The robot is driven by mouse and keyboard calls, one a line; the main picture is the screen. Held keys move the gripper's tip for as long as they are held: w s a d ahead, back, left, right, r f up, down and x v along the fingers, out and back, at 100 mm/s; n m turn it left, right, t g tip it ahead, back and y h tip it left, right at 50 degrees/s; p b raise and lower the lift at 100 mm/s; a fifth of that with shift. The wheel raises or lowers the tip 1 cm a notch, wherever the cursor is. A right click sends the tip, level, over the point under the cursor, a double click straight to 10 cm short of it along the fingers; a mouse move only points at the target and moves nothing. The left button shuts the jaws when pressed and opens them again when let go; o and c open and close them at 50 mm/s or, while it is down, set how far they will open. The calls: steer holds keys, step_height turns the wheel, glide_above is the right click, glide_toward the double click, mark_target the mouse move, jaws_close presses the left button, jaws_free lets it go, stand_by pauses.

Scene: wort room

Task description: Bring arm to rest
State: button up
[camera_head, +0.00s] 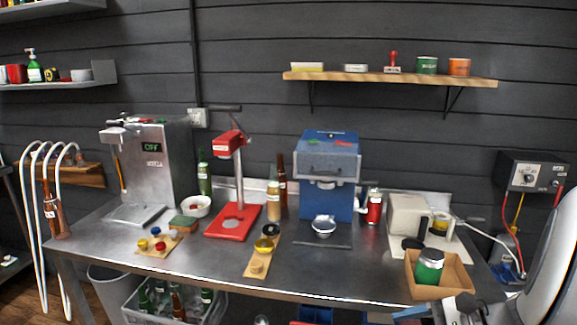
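My white arm shows large at the right edge, in front of the bench's right end. A dark grey part, which looks like my gripper (463,309), shows at the bottom edge just below the cardboard tray (462,284). It is cut off by the frame, and its fingers cannot be made out. Whether it is open or holds anything cannot be seen. The tray holds a green jar (429,266) with a pale lid.
The steel bench (190,262) carries a steel machine with a display (152,160), a red press (236,215), a blue machine (328,170) and several bottles. A grey crate of bottles (172,306) stands below. A wooden shelf (390,78) hangs above. Bare bench shows at front centre.

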steer(key=s+a+r+n+g+h, duration=0.1)
steer(key=a+n+h, duration=0.3)
steer(key=n, duration=0.5)
steer(key=s+a+r+n+g+h, duration=0.1)
steer(key=s+a+n+h, duration=0.2)
steer(key=n, duration=0.6)
steer(key=a+h, duration=0.2)
steer(key=h, duration=0.1)
steer(key=shift+s+a+n, duration=0.2)
steer(key=shift+s+n, duration=0.1)
